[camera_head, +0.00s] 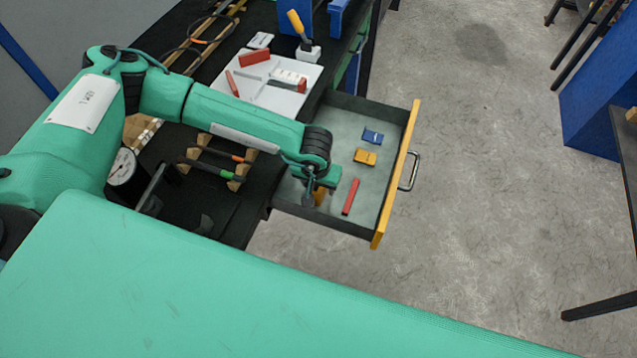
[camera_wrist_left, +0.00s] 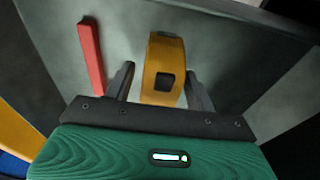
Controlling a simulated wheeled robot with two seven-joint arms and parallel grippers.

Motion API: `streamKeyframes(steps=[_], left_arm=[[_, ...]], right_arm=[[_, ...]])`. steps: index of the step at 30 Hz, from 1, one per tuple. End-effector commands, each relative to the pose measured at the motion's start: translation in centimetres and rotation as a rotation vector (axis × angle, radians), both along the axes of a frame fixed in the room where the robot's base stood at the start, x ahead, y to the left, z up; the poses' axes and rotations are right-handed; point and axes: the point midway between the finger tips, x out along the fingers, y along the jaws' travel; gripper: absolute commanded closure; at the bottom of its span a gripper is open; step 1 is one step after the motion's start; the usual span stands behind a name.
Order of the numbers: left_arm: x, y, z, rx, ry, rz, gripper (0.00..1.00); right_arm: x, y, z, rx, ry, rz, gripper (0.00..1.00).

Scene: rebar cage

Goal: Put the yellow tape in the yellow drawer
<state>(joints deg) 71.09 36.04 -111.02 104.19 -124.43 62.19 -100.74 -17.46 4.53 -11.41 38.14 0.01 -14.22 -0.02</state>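The yellow drawer (camera_head: 396,185) is pulled open, with a yellow front, a metal handle and a grey floor inside. The yellow tape (camera_wrist_left: 163,65) is a thick ring with a dark square hole, inside the drawer; it also shows partly in the head view (camera_head: 321,196), beside my gripper. My left gripper (camera_head: 310,200) points down into the near left part of the drawer. In the left wrist view its two fingers (camera_wrist_left: 160,85) stand apart on either side of the tape, with a gap visible at the left finger. Whether the tape touches the floor is unclear. My right gripper is not in view.
The drawer also holds a red bar (camera_head: 351,197), a yellow block (camera_head: 365,157) and a blue block (camera_head: 372,137). A white board (camera_head: 262,95) with red items lies on the dark bench. A dial gauge (camera_head: 122,167) and tools lie near my left arm. Open floor lies right.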

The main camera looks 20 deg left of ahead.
Motion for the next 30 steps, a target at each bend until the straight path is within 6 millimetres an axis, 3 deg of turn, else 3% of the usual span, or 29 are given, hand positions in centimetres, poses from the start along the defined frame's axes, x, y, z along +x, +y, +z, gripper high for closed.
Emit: streamKeyframes(steps=[13, 18, 24, 30], left_arm=[[0.0, 0.0, 1.0, -0.002, -0.002, 0.001, 0.44], [-0.5, 0.0, 4.4, -0.003, -0.004, 0.0, 0.44], [-1.2, 0.0, 8.7, -0.002, -0.004, -0.001, 0.44], [-1.6, 0.0, 11.4, -0.001, -0.002, -0.001, 0.44]], right_arm=[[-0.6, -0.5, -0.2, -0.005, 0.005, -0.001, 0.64], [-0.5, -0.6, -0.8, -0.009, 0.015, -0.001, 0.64], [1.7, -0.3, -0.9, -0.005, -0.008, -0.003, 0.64], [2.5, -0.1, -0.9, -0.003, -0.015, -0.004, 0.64]])
